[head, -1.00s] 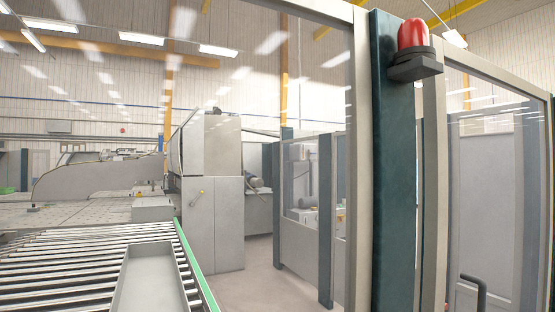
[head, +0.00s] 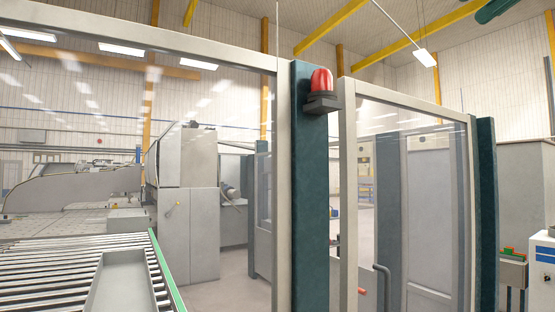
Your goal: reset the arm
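My arm and my gripper are not in view in the head picture, so I cannot see how the arm is posed. What shows is the panel bender cell: a grey machine cabinet (head: 188,235) stands behind a clear fence panel. A roller conveyor (head: 50,275) lies at the lower left, with a shallow grey tray (head: 122,285) on it.
A dark green post (head: 309,190) bearing a red lamp (head: 321,82) stands close in front. A framed clear panel (head: 415,190) with a dark handle (head: 383,285) is right of it. A white cabinet (head: 542,265) stands at the far right edge.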

